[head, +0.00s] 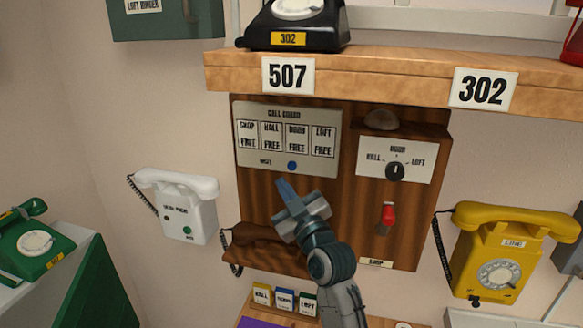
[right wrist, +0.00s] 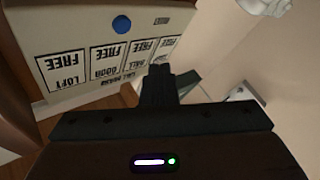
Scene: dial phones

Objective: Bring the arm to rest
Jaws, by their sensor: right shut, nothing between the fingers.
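My right gripper (head: 285,188) is in front of the wooden wall board (head: 342,190), just below the blue button (head: 291,166) of the call board panel (head: 285,138). Its fingers are shut with nothing between them, and I cannot tell from the head view how far they are from the panel. In the right wrist view the shut fingers (right wrist: 159,82) point beside the panel, which appears upside down there, with the blue button (right wrist: 121,25) clear of them. A brown handset (head: 262,247) lies on the board behind my right arm. My left gripper is not in view.
A white phone (head: 180,210) hangs left of the board and a yellow phone (head: 500,255) hangs right. The board has a black knob (head: 396,172) and a red lever (head: 388,215). A wooden shelf (head: 400,75) with a black phone (head: 295,22) juts out above. A green phone (head: 35,243) stands at left.

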